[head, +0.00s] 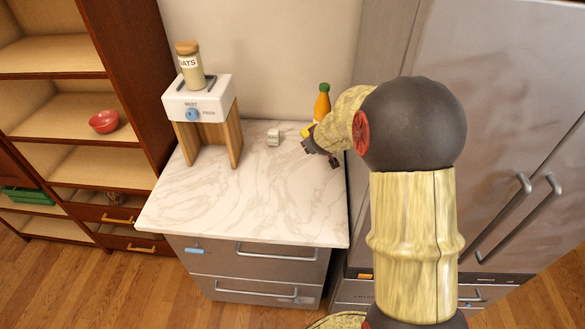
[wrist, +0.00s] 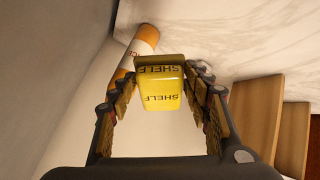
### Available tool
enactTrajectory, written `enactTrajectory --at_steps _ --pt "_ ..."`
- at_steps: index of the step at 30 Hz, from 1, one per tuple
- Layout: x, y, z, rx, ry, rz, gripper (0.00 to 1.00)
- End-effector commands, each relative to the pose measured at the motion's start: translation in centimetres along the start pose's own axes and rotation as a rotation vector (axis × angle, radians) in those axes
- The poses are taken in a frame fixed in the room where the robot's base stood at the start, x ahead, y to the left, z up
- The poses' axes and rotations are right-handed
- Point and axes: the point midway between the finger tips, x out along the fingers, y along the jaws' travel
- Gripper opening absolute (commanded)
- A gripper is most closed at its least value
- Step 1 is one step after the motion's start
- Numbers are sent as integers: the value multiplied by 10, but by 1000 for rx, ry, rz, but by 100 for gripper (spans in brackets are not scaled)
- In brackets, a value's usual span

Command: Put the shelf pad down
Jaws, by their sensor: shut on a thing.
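The shelf pad is a yellow block lettered SHELF (wrist: 160,95), seen between the fingers in the wrist view. My gripper (wrist: 161,80) is shut on it, with a finger on each side. In the head view my gripper (head: 322,153) is over the back right of the marble counter (head: 245,215), near the wall and the bottle. A small yellow patch shows beside its fingers there, but most of the pad is hidden. I cannot tell how far the pad is above the counter.
An orange bottle (head: 322,105) stands behind my gripper. A small white block (head: 273,137) lies to its left. A white-topped stand with wooden legs (head: 197,98) carries an oats jar (head: 190,66). The counter's front is clear.

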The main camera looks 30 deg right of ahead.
Motion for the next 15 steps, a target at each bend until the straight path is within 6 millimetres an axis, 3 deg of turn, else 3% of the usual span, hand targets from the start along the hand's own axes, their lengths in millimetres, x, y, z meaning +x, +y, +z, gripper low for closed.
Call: enactTrajectory --at_steps 2,9,15 --pt "-3 -13 16 4 -51 -90 28" --pt "-33 -87 68 -22 -221 -382 28" --pt "-47 -111 85 -26 -303 -489 28"
